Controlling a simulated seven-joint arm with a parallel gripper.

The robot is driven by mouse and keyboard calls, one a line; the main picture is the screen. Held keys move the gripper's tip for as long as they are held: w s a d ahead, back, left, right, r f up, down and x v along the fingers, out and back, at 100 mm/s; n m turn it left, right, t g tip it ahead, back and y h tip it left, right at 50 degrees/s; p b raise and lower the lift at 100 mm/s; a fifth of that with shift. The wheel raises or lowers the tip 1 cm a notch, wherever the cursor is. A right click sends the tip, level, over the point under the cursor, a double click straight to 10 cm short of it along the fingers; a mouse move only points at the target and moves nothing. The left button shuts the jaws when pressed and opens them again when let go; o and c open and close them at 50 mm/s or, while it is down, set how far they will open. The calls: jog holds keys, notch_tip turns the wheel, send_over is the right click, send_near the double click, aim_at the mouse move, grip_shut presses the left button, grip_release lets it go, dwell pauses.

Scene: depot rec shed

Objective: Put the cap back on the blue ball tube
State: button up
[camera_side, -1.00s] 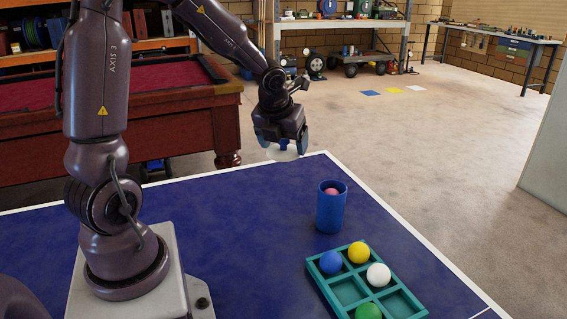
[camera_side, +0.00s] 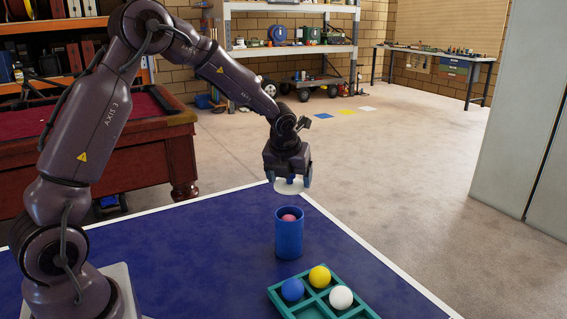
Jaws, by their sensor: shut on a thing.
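The blue ball tube (camera_side: 289,240) stands upright and open on the blue table, with a pink ball (camera_side: 289,217) showing inside near its mouth. My gripper (camera_side: 289,179) points down and is shut on the cap (camera_side: 289,188), a pale round disc. The part of the cap between the fingers is mostly hidden. The cap is roughly level and appears above the tube's mouth, with a visible gap between them. Whether it is exactly centred over the tube in depth, I cannot tell.
A teal compartment tray (camera_side: 318,302) lies in front of the tube, holding a blue ball (camera_side: 292,289), a yellow ball (camera_side: 319,277) and a white ball (camera_side: 341,297). The picture's lower edge cuts the tray off. The blue table (camera_side: 190,255) is clear left of the tube.

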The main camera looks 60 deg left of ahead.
jog(key=shift+f, duration=3.5)
jog(key=shift+f, duration=0.15)
jog(key=o, duration=0.8)
jog(key=shift+r, duration=3.55)
grip_shut()
